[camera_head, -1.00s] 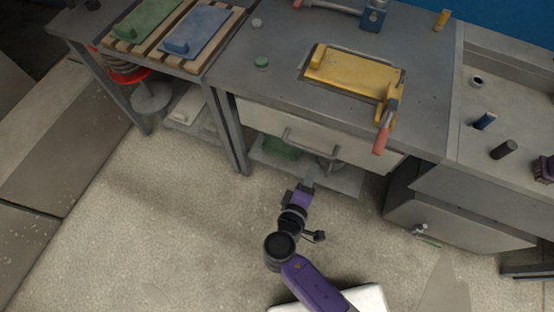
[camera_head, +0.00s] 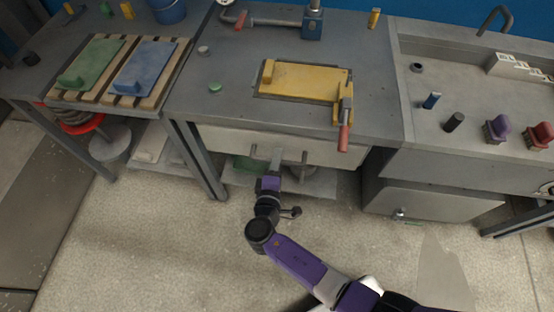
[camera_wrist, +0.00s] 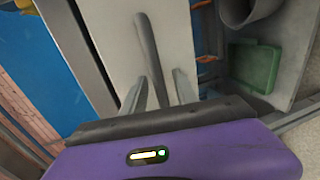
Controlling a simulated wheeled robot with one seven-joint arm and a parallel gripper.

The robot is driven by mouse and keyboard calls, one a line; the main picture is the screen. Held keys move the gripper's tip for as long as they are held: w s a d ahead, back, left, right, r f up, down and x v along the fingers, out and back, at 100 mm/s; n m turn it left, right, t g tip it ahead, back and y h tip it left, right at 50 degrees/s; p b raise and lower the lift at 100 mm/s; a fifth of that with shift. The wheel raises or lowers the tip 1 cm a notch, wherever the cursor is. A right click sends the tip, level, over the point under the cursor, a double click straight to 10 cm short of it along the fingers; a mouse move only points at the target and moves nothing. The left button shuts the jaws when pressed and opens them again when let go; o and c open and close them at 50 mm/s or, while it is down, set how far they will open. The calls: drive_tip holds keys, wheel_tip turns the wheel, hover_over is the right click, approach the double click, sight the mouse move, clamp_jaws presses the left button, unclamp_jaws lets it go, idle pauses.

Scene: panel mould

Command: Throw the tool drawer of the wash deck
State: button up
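The middle bench has a pale drawer front (camera_head: 225,139) under its top, with a grey bar handle (camera_head: 304,158). My gripper (camera_head: 276,153) is at this handle. In the wrist view the handle (camera_wrist: 148,45) runs between the two spread fingers of my gripper (camera_wrist: 160,88), before the pale drawer front (camera_wrist: 175,40); I cannot tell whether they touch it. The deck at right with a tap (camera_head: 496,18) looks like the wash deck (camera_head: 425,110). Below it is a grey cabinet front (camera_head: 450,204) with a small fitting (camera_head: 399,213). Both fronts look shut.
A yellow panel (camera_head: 305,82) with a red-handled clamp (camera_head: 344,125) lies on the middle bench. Brushes (camera_head: 497,128) stand on the right deck. A low shelf (camera_head: 310,188) with a green box (camera_wrist: 257,65) is below the drawer. The floor in front is open.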

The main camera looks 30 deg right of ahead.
drive_tip(key=shift+c, duration=0.4)
clamp_jaws()
idle(0.9)
